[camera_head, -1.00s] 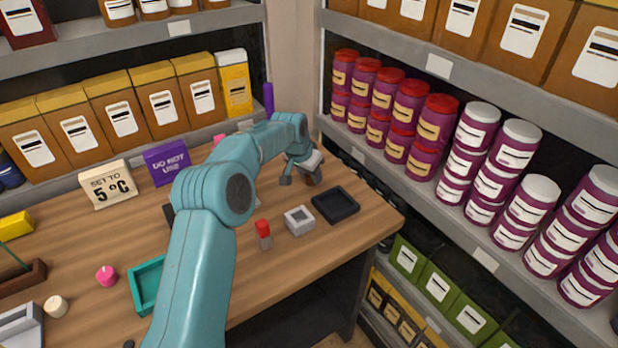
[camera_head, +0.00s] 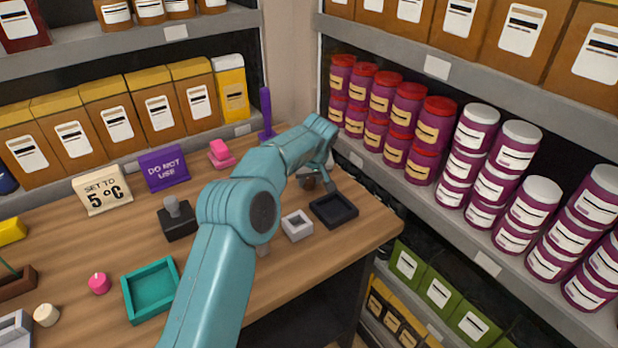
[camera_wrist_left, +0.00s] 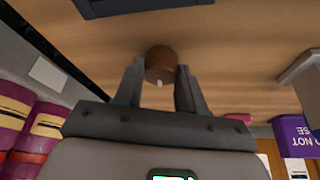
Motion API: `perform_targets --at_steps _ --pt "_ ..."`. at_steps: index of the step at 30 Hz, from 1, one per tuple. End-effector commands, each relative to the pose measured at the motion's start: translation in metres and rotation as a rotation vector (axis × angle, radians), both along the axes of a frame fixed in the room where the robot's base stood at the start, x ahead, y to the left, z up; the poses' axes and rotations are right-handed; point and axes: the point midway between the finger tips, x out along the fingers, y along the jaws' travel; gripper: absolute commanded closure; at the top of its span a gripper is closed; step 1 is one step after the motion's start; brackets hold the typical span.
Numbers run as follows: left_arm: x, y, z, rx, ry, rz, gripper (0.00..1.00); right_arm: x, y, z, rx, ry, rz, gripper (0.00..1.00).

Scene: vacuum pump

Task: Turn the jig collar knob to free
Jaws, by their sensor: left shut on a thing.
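A brown round knob (camera_wrist_left: 160,65) with a small white mark sits between the fingers of my left gripper (camera_wrist_left: 159,82) in the left wrist view. The gripper is shut on it, one finger on each side. In the head view my left gripper (camera_head: 314,176) is at the far right part of the wooden table, and the brown knob (camera_head: 309,183) shows only in part beneath it. The jig around the knob cannot be made out. My right gripper is not in view.
A dark square tray (camera_head: 333,209) and a grey square frame (camera_head: 297,225) stand just in front of the gripper. A black block with a grey knob (camera_head: 176,217), a teal tray (camera_head: 151,290) and a pink block (camera_head: 220,154) are further left. Shelves border the table.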

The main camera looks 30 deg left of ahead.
Motion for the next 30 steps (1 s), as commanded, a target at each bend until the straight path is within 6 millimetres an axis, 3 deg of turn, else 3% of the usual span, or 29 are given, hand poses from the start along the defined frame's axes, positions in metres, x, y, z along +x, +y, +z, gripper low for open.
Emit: perform_targets --at_steps 9,25,26,27,30 --pt "0.0006 -0.0006 -0.0004 -0.002 0.001 0.108 0.91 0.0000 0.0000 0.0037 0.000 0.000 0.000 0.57" --pt "0.0006 -0.0001 -0.0003 -0.002 -0.001 0.127 0.91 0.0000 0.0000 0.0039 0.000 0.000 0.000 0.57" --pt "0.0007 0.0000 -0.0003 -0.002 -0.001 0.127 0.51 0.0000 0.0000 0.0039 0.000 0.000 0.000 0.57" --pt "0.0007 0.0000 -0.0003 -0.002 0.000 0.126 0.38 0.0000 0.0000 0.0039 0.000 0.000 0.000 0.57" --pt "0.0006 -0.0002 -0.0002 -0.002 0.000 0.126 0.35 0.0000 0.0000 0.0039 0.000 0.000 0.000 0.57"
